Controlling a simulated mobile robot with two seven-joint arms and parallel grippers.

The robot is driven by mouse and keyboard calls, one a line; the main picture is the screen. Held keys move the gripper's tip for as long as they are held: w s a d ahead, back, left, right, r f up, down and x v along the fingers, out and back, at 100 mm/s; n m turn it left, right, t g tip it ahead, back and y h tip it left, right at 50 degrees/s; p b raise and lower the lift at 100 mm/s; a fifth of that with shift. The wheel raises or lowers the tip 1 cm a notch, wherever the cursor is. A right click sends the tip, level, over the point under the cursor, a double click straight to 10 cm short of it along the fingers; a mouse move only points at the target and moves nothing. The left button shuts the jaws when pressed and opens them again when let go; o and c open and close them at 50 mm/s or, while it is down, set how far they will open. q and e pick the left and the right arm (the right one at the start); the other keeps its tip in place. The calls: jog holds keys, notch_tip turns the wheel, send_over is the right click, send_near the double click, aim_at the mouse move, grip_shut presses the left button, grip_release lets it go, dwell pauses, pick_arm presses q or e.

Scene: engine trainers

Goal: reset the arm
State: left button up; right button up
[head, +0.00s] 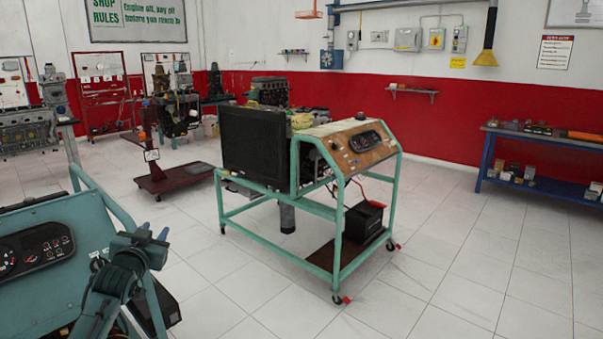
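My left arm comes up from the lower left edge of the head view, in front of a teal engine trainer. My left gripper (154,233) points up and to the right, with its two fingertips apart and nothing seen between them. My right arm and gripper do not show.
The teal trainer (40,225) with a gauge panel stands close at the left, partly behind my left arm. Another teal wheeled trainer (335,213) stands mid-floor with a radiator and a black battery box (364,222). A blue workbench (545,187) is at the right. The tiled floor at the front right is clear.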

pick_arm(q)
jog(key=s+d+f+m+g+h, duration=0.1)
jog(key=s+d+f+g+h, duration=0.1)
jog(key=s+d+f, duration=0.6)
jog(key=s+d+f+m+g+h, duration=0.15)
jog(key=s+d+f, duration=0.35)
jog(key=s+f, duration=0.7)
jog(key=s+d+f+n+g+h, duration=0.1)
jog(key=s+d+f, duration=0.2)
jog(key=s, duration=0.6)
jog(key=s+d+f+n+g, duration=0.1)
jog(key=s+d, duration=0.4)
jog(key=s, duration=0.5)
notch_tip(320, 180, down, 2)
jog(key=shift+s+f+g+h, duration=0.25)
jog(key=shift+s+g+h, duration=0.1)
jog(key=shift+g, duration=0.3)
